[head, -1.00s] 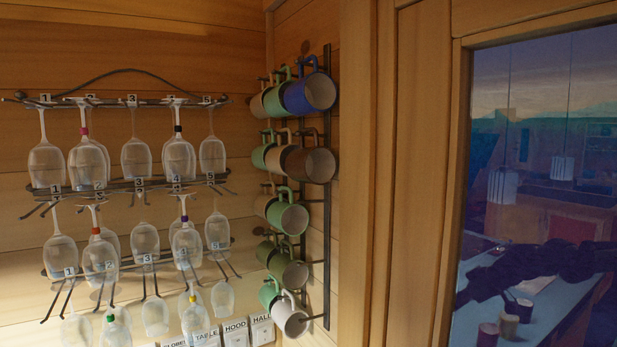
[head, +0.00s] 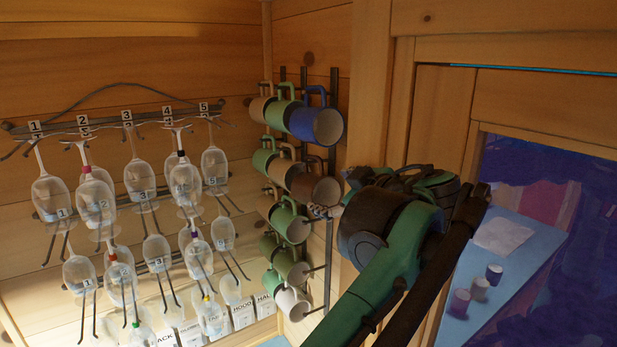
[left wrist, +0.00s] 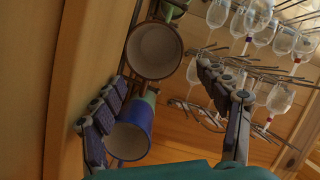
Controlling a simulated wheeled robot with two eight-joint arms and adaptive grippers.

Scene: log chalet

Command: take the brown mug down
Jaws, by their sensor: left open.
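The brown mug (head: 322,190) hangs by its handle at the front of the second row on the wall rack, below the blue mug (head: 316,125). Its open mouth faces out. My left gripper (head: 335,208) is at the brown mug's right side in the head view and hides part of its edge. In the left wrist view the gripper (left wrist: 163,80) is open, with the brown mug (left wrist: 154,50) ahead between the finger directions and the blue mug (left wrist: 130,130) close by the left finger. I cannot tell whether a finger touches either mug. My right gripper is not in view.
Green and tan mugs hang close behind, and a green mug (head: 291,222) hangs just below. Wine glasses (head: 97,200) hang on racks at the left. A wooden post (head: 366,90) and a window (head: 540,220) are at the right.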

